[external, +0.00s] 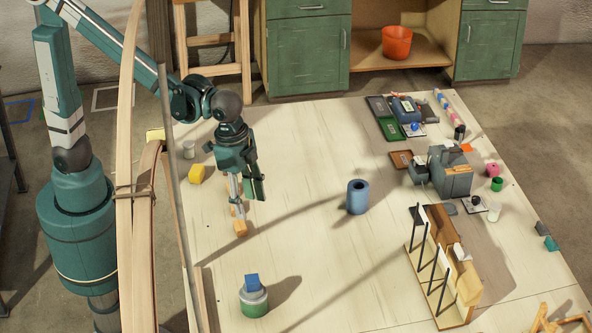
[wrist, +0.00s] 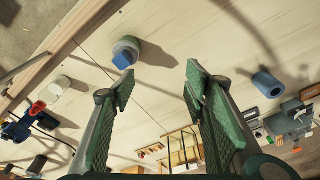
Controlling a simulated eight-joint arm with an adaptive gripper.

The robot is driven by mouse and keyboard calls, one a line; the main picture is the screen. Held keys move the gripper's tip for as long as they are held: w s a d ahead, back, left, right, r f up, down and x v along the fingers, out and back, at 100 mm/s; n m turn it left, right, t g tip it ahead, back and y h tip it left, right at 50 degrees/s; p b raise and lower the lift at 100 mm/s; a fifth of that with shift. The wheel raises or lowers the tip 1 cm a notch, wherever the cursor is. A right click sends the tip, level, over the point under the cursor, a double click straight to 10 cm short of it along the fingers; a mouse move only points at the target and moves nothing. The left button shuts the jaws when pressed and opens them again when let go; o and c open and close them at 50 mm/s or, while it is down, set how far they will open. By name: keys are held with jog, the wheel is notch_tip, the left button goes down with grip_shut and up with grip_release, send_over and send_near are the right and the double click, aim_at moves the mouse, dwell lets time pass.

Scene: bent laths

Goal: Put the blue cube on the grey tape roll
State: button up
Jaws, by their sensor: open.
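The blue cube (external: 251,281) rests on top of the grey tape roll (external: 262,297) at the front of the table, and it looks a little tilted. The roll has a green lower part. In the wrist view the blue cube (wrist: 124,59) and the grey roll (wrist: 127,44) show beyond the left fingertip. My gripper (external: 248,200) is open and empty, above the table and behind the cube and roll in the external view. Both fingers (wrist: 157,85) are wide apart in the wrist view, with nothing between them.
A blue hollow cylinder (external: 358,198) stands mid-table. A small orange-tan block (external: 240,229) is just below my gripper in the external view. A yellow block (external: 196,174) lies to the left. A wooden rack (external: 440,265) and grey machine (external: 450,175) occupy the right.

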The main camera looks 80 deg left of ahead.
jog(key=s+a+r+n+t, duration=0.2)
jog(key=s+a, duration=0.1)
jog(key=a, duration=0.7)
jog(key=s+a+r+n+t, duration=0.2)
jog(key=s+a, duration=0.2)
jog(key=a, duration=0.6)
jog(key=s+a+r+n+t, duration=0.1)
jog(key=s+a+r+n, duration=0.2)
jog(key=a, duration=0.7)
jog(key=shift+s+a+t+y, duration=0.2)
jog(key=shift+s+t+y, duration=0.2)
jog(key=shift+s, duration=0.3)
